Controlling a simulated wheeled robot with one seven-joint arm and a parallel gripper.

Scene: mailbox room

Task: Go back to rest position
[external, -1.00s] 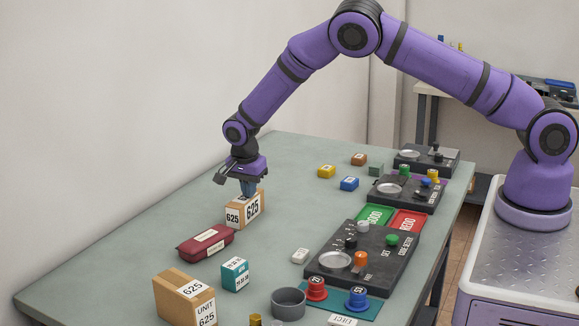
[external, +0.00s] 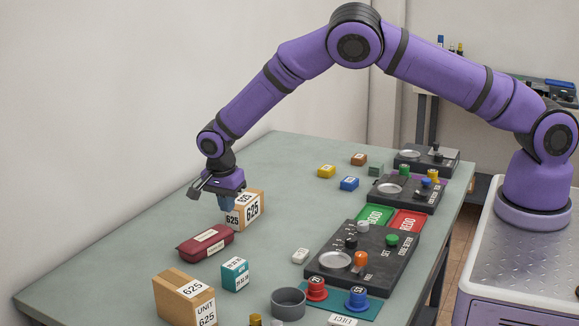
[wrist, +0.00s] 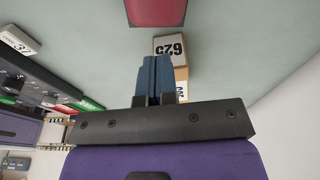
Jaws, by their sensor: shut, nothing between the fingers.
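My gripper (external: 225,202) is over the left part of the table, beside the upper left of the small tan box marked 625 (external: 254,209). Its blue fingers are together with nothing between them; they also show shut in the wrist view (wrist: 154,75). The box stands on the table, and part of it is hidden behind the fingers. In the wrist view the box (wrist: 169,45) lies just beyond and beside the fingertips. I cannot tell whether they touch it. My arm reaches out across the table from the right.
A dark red case (external: 205,242) lies in front of the box. A teal block (external: 235,274), a larger tan box (external: 184,297) and a grey cup (external: 288,303) stand nearer. Dark control panels (external: 362,262) line the right side. The wall is close on the left. The table's back left is clear.

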